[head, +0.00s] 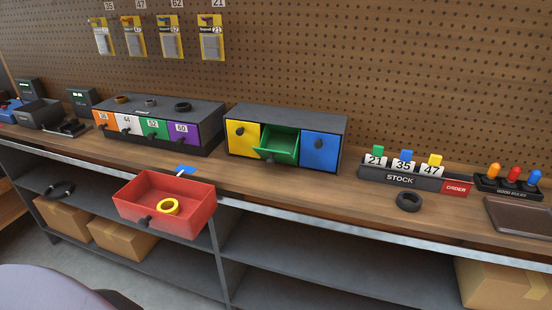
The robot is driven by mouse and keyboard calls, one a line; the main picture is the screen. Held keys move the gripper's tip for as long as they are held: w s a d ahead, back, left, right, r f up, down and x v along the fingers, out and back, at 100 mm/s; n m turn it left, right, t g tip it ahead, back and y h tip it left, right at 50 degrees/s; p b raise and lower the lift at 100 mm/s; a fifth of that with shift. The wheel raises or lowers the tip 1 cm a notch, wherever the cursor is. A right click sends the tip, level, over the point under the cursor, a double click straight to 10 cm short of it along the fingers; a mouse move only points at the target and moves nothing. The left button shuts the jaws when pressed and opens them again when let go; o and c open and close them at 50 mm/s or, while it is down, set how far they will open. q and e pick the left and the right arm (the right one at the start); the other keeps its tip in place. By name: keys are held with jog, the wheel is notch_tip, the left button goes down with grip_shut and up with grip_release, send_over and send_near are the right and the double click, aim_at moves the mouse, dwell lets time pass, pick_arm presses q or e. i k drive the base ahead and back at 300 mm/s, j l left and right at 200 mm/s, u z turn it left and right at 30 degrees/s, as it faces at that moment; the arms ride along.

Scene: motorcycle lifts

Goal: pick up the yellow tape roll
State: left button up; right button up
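The yellow tape roll (168,207) is a small yellow ring. It lies flat on the floor of an open red drawer-like bin (143,182), left of the picture's middle in the head view. The red bin has a dark knob on its front and juts out past the front edge of the workbench (330,192). I cannot tell what holds the bin up. Neither of my grippers can be made out in this view, and nothing is seen touching the roll.
A drawer unit (340,119) has its green drawer (284,146) pulled out. A numbered drawer unit (205,110) stands left of it. A stock rack (400,180), a black ring (408,202) and a brown tray (518,222) are at the right. Cardboard boxes (122,240) sit below.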

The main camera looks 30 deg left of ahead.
aim_at(167, 202)
jog(key=u, duration=1.75)
jog(key=i+j, duration=0.35)
jog(key=i+j+z, duration=0.1)
jog(key=j, duration=0.3)
jog(key=i+j, duration=0.15)
jog(key=j+z, duration=0.15)
jog(key=z, duration=1.6)
jog(key=u, duration=0.05)
